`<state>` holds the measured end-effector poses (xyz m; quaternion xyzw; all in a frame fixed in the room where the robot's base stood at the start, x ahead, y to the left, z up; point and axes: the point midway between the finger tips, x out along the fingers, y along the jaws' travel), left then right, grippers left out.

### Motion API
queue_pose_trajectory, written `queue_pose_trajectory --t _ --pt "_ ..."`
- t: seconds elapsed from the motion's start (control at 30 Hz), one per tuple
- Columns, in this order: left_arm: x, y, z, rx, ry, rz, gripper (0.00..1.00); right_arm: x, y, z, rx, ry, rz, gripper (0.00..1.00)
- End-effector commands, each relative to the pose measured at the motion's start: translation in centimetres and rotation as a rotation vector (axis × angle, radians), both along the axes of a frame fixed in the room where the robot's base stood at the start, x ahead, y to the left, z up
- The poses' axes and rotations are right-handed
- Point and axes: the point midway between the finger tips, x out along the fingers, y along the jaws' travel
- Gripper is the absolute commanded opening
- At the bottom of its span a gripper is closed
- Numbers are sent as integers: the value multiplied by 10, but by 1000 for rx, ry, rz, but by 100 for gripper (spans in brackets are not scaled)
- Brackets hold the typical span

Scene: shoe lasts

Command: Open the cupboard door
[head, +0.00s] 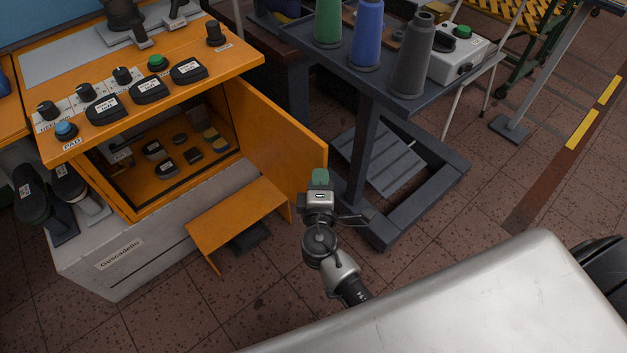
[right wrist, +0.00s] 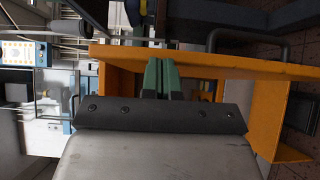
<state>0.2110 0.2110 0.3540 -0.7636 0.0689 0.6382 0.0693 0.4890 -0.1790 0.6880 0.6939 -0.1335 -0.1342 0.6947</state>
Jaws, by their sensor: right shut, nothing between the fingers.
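The orange cupboard (head: 136,212) stands at the left in the head view. Its door (head: 275,138) is swung outward on the right side, and the inside shows. My right gripper (head: 320,176) has green fingertips and is at the door's free edge; I cannot tell if it touches. The fingers are shut and empty. In the right wrist view the shut green fingers (right wrist: 161,77) are in front of orange panels (right wrist: 215,64); which panel is the door is unclear there. My left gripper is not in view.
An orange flap (head: 238,224) juts out low in front of the cupboard. A dark metal stand (head: 366,150) with thread cones (head: 412,58) is close to the right of the door. Several dark pads (head: 165,167) lie inside the cupboard. Tiled floor (head: 480,185) is clear at the right.

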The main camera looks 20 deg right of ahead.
Motion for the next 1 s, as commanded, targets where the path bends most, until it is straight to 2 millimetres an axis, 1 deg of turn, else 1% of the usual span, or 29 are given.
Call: queue_pose_trajectory --t 0.03,0.2,0.3,0.43,0.5,0.6,1.0 --pt "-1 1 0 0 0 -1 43 4 -15 1 -9 -1 25 0" --pt "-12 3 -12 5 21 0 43 24 -61 0 -11 -2 142 0" --pt "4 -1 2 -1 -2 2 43 38 -85 1 -7 -2 191 0" --pt "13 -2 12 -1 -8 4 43 53 -109 1 -4 -2 201 0" --pt "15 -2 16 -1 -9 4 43 58 -117 1 -2 -2 200 0" --pt "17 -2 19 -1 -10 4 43 62 -123 2 -1 -3 199 0" --pt "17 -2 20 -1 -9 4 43 62 -123 2 0 -2 199 0"
